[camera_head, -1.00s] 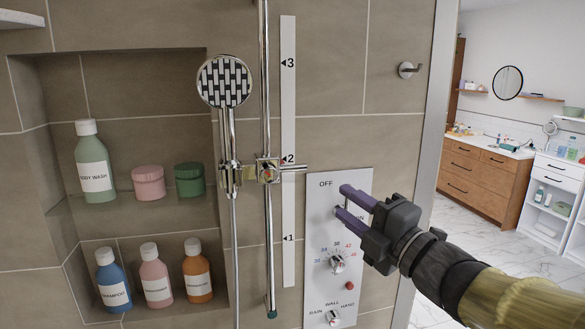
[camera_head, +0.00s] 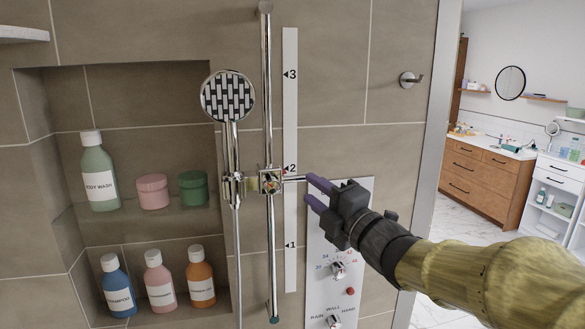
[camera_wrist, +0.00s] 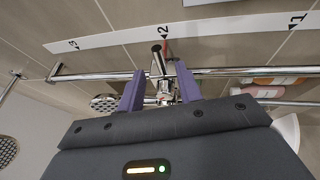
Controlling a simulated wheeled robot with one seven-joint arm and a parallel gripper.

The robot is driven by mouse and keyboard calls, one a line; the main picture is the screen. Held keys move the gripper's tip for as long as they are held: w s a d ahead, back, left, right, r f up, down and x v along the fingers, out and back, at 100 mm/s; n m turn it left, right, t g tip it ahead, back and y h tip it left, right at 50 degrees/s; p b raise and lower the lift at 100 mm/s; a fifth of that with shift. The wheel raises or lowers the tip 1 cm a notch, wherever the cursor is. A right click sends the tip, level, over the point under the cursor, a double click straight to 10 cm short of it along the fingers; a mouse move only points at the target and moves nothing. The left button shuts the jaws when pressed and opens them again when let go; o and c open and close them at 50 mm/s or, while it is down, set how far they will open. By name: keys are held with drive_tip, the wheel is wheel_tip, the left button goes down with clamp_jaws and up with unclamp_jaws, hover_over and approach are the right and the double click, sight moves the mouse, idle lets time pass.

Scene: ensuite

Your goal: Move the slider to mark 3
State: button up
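The chrome slider (camera_head: 270,181) sits on the vertical shower rail (camera_head: 268,110), close to mark 2 and a little below it. Its short lever sticks out to the right. It holds the hand shower (camera_head: 228,97). The white scale strip (camera_head: 290,130) beside the rail shows mark 3 (camera_head: 290,74) above. My gripper (camera_head: 311,190) has its purple fingers apart, at the lever's right end. In the wrist view, the slider's lever (camera_wrist: 157,52) shows in the gap between the fingertips (camera_wrist: 158,75); contact cannot be told.
A control panel (camera_head: 345,225) with knobs is on the wall behind and below my gripper. The wall niche at left holds a body wash bottle (camera_head: 97,172), jars and several bottles. A wall hook (camera_head: 410,79) is at upper right. The rail above the slider is clear.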

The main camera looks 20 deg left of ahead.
sight(299, 180)
drive_tip(key=p+x, duration=0.2)
drive_tip(key=x, duration=0.6)
drive_tip(key=shift+c, duration=0.2)
clamp_jaws()
